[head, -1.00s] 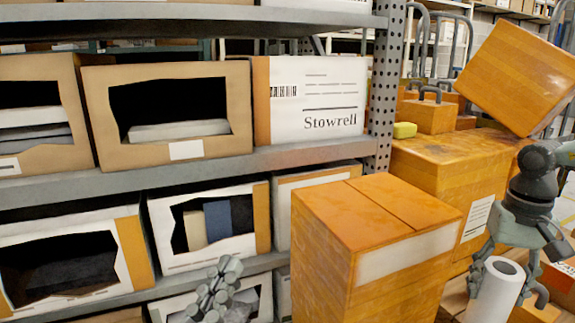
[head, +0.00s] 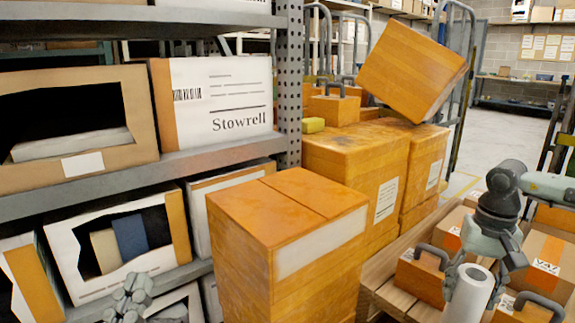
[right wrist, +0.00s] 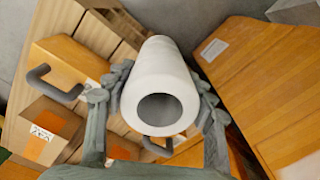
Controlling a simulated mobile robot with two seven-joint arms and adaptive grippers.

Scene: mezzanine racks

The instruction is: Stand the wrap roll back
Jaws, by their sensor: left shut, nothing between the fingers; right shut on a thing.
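The wrap roll (head: 468,296) is a white cylinder with a hollow core. My right gripper (head: 470,278) is shut on it at the right of the head view, and the roll stands nearly upright with a slight tilt. In the right wrist view the roll (right wrist: 162,82) sits between both fingers of the right gripper (right wrist: 160,95), its open end facing the camera. Its lower end is out of sight, so I cannot tell whether it touches anything. My left gripper (head: 128,300) is shut and empty at the bottom left, in front of the shelves.
A tall orange-brown carton stack (head: 285,240) stands between my grippers. A wooden pallet (head: 405,300) bears handled boxes (head: 420,275) beside the roll. A large carton (head: 412,68) sits tilted on other cartons behind. Metal shelving (head: 225,152) fills the left. Open floor (head: 465,180) shows beyond.

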